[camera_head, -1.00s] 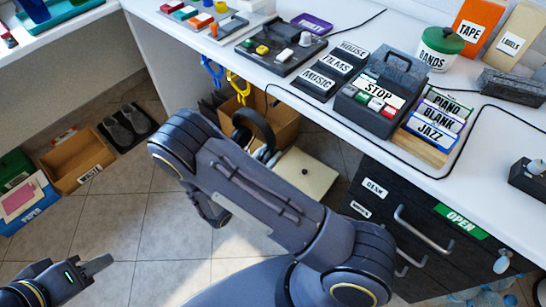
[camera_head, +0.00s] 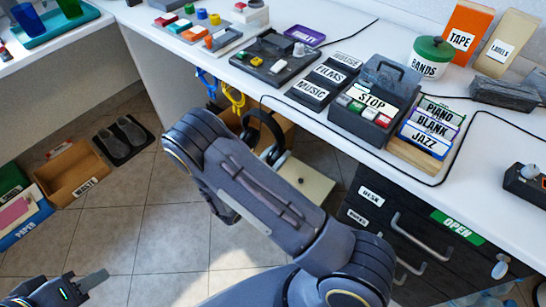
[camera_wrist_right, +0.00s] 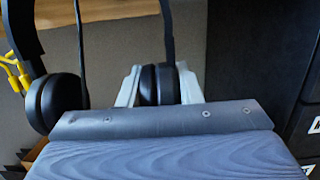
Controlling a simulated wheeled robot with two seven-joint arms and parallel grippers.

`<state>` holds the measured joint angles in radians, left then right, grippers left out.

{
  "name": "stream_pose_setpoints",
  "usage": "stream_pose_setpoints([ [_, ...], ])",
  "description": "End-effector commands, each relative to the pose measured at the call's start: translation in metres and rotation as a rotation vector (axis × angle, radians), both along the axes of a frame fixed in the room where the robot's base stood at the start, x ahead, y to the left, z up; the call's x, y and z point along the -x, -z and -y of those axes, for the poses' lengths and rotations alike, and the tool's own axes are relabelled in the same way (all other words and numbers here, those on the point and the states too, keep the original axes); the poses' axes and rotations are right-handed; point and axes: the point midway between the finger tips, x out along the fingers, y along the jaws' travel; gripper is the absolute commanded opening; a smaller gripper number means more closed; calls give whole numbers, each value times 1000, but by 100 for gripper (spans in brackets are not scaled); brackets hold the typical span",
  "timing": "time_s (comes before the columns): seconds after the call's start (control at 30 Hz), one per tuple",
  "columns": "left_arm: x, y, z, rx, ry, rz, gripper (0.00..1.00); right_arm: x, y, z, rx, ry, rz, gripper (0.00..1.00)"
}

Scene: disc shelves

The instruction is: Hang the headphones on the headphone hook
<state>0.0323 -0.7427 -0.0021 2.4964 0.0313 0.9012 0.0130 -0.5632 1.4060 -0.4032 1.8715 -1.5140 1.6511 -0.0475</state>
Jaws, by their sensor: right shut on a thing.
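The black headphones (camera_head: 264,120) hang in the air below the front edge of the white counter, partly hidden by my right arm. In the right wrist view, one ear cup (camera_wrist_right: 60,104) hangs free at the left. The other ear cup (camera_wrist_right: 158,85) is between the pale fingers of my right gripper (camera_wrist_right: 158,88), which is shut on it. The right gripper is hidden behind my arm in the head view. My left gripper (camera_head: 92,282) is low at the left, away from the headphones; its jaw opening is unclear. I cannot make out the headphone hook.
Blue (camera_head: 207,83) and yellow (camera_head: 234,97) handled items hang at the counter edge, left of the headphones. A cardboard box (camera_head: 284,125) stands behind the headphones. A dark drawer cabinet (camera_head: 385,235) is at the right. Devices and labelled boxes crowd the counter. The floor at left is partly open.

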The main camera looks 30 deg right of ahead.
Motion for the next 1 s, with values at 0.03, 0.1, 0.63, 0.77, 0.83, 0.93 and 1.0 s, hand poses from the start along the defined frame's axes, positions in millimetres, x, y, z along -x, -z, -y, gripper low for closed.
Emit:
stream_pose_setpoints([
  [0.03, 0, 0, 0, 0, 0, 0, 36, -1, 0, 3, 0, 3, 2, 0],
  [0.1, 0, 0, 0, 0, 0, 0, 36, -3, 0, 7, 0, 2, 2, 0],
  [0.63, 0, 0, 0, 0, 0, 0, 36, -15, 1, 36, 0, 2, 3, 0],
  [0.77, 0, 1, 0, 0, 0, 0, 36, -18, 3, 43, 1, 2, 3, 0],
  [0.83, 0, 4, 0, 0, 0, 0, 36, -19, 5, 46, 1, 1, 3, 0],
  [0.93, 0, 5, 0, 0, 0, 0, 36, -20, 7, 49, 1, 0, 1, 0],
  [1.0, 0, 6, 0, 0, 0, 0, 36, -21, 8, 51, 1, 0, 1, 0],
])
